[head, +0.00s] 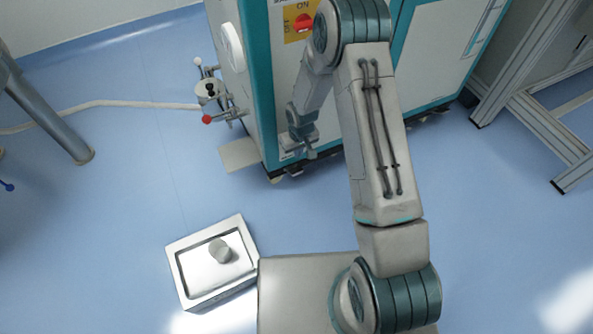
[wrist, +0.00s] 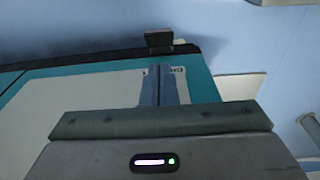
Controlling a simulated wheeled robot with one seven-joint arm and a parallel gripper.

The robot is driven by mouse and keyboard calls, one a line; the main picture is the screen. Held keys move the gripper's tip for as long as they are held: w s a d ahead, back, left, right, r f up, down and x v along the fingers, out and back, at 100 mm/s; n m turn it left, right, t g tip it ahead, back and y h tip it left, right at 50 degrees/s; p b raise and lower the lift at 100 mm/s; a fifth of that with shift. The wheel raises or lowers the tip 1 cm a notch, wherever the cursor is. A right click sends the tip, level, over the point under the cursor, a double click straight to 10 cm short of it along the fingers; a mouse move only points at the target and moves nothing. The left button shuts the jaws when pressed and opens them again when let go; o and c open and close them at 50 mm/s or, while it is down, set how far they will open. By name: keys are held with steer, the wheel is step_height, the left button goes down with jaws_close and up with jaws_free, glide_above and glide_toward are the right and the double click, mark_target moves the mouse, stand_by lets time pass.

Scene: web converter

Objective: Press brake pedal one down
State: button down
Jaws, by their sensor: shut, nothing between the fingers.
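A small dark block (wrist: 158,40) sticks out beyond the machine's lower edge in the wrist view. It looks like a brake pedal, but no label shows which one. In the head view a dark part (head: 277,178) shows low at the machine's front corner, partly in shadow. My gripper (head: 310,153) is down in front of the machine's lower front panel. In the wrist view my gripper (wrist: 160,68) has its fingers together and empty. Its tips point toward the dark block and appear short of it. Whether they touch anything is hard to tell.
The teal and white machine (head: 262,90) stands close to my gripper, with a flat beige plate (head: 240,155) at its left side. A metal tray (head: 180,273) holding a round part lies on the floor. A metal frame (head: 520,110) stands right.

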mark_target(296, 171)
steer(key=shift+a+f, duration=0.1)
steer(key=shift+f, duration=0.2)
steer(key=f+b, duration=0.1)
steer(key=f, duration=0.2)
steer(key=f+b, duration=0.1)
steer(key=f, duration=0.2)
steer(key=w+f+b, duration=0.1)
steer(key=f+b, duration=0.1)
steer(key=f, duration=0.1)
steer(key=shift+a+f, duration=0.2)
steer(key=shift+f, duration=0.15)
